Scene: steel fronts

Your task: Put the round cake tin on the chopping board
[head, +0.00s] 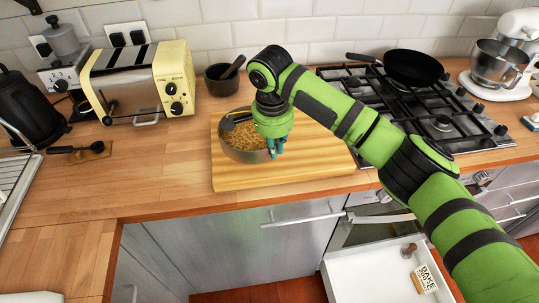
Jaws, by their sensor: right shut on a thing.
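The round cake tin (243,155) is grey, with a grainy golden-brown filling. It is upright over the left part of the wooden chopping board (310,165) on the counter. Whether its base touches the board or hangs just above it, I cannot tell. My right gripper (275,149) reaches down from above and is shut on the tin's right side; its teal fingertips show at the rim. The green wrist hides part of the tin's right side. My left gripper is not in view.
A dark mortar with pestle (222,81) stands behind the board. A cream toaster (140,82) is on the left. The gas hob (440,122) with a black pan (413,67) is on the right. An open drawer (360,270) juts out below.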

